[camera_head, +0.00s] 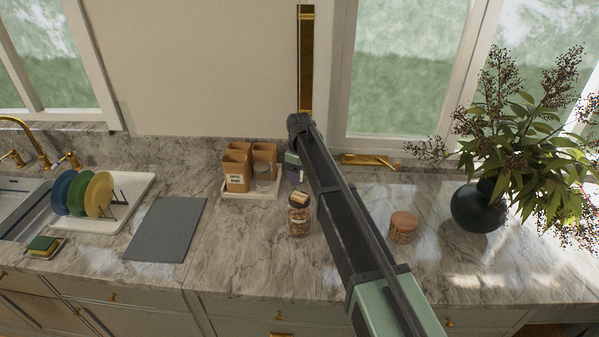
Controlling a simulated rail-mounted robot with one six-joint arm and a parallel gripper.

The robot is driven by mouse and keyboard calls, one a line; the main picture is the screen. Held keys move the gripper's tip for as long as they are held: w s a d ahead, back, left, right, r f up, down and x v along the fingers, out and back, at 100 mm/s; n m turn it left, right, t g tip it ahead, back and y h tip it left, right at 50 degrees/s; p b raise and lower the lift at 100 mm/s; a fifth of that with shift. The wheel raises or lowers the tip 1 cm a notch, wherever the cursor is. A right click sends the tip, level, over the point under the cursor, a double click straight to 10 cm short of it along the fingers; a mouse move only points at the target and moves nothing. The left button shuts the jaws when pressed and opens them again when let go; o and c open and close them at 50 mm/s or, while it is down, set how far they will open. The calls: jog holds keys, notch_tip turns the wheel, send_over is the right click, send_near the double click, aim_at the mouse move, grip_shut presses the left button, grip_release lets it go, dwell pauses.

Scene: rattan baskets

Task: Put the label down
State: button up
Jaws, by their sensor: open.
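My gripper (296,180) is near the middle of the counter, directly above a glass jar of nuts (299,220). It is small in view and partly hidden by my arm. Its jaws are open. A small tan piece (298,199), which may be the label, shows at the top of the jar, just below the gripper. I cannot tell whether it rests on the jar, leans against it or is part of its lid. A tan canister with dark lettering (236,178) stands to the left on a white tray.
The white tray (262,195) holds several tan containers. A round jar (402,228) and a dark vase with a plant (478,207) stand right. A grey mat (166,228), dish rack with plates (100,194) and sponge (43,244) are left. The front counter has free room.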

notch_tip(320, 180, up, 2)
jog(key=shift+r+p, duration=0.25)
jog(key=shift+p, duration=0.15)
jog(key=s+d+m, duration=0.4)
jog(key=s+d, duration=0.3)
jog(key=s, duration=0.4)
jog(key=s+d+m, duration=0.4)
jog(key=s+d, duration=0.4)
jog(key=s, duration=0.4)
jog(key=s+d+m, duration=0.5)
jog(key=s+d, duration=0.3)
jog(key=s, duration=0.3)
jog(key=shift+s+d, duration=0.15)
jog(key=shift+s, duration=0.2)
